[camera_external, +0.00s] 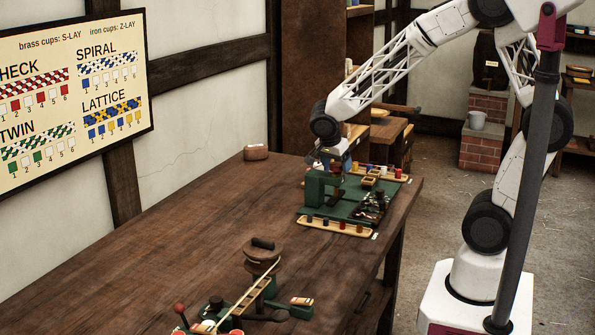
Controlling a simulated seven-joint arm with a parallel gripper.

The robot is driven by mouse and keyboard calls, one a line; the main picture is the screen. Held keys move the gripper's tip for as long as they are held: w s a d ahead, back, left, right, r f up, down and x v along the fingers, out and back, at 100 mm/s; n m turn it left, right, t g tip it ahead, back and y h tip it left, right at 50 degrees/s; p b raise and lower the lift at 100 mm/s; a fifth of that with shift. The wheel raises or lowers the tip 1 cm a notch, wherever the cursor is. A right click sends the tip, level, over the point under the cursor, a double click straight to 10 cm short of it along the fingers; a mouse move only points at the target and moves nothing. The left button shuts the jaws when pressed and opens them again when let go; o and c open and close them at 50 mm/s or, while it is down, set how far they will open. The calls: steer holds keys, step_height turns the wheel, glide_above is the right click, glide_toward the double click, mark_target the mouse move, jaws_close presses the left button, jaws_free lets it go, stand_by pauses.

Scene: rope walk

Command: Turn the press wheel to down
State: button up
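A green press frame (317,189) stands on a green base at the far right part of the long wooden table (160,255). My gripper (335,163) points down just above the top of this press, at the end of my white lattice arm. A small dark red part shows at the top of the press under my gripper; it may be the press wheel, but it is mostly hidden. I cannot tell whether my fingers touch it or are open or shut.
Wooden trays with coloured pieces (336,227) line the front and back of the green base. A small dark device (372,205) sits on its right. A wooden winder (262,255) with a green base stands nearer. A brown block (256,153) lies by the wall. The table's left side is clear.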

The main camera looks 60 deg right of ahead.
steer(key=v, duration=0.7)
steer(key=shift+r, duration=0.35)
steer(key=shift+a, duration=0.2)
steer(key=s+a+r+n+t+y, duration=0.1)
steer(key=s+a+r+n, duration=0.1)
steer(key=s+n, duration=0.5)
steer(key=s+a+r+n+t+y, duration=0.1)
steer(key=s+a+r+n, duration=0.2)
steer(key=s+n, duration=0.3)
steer(key=s+a+r+n+t+y, duration=0.1)
steer(key=s+a+r+n+y, duration=0.1)
steer(key=s+n, duration=0.5)
steer(key=shift+s+a+r+n+t, duration=0.35)
steer(key=shift+s+r, duration=0.5)
steer(key=shift+s, duration=1)
stand_by(0.4)
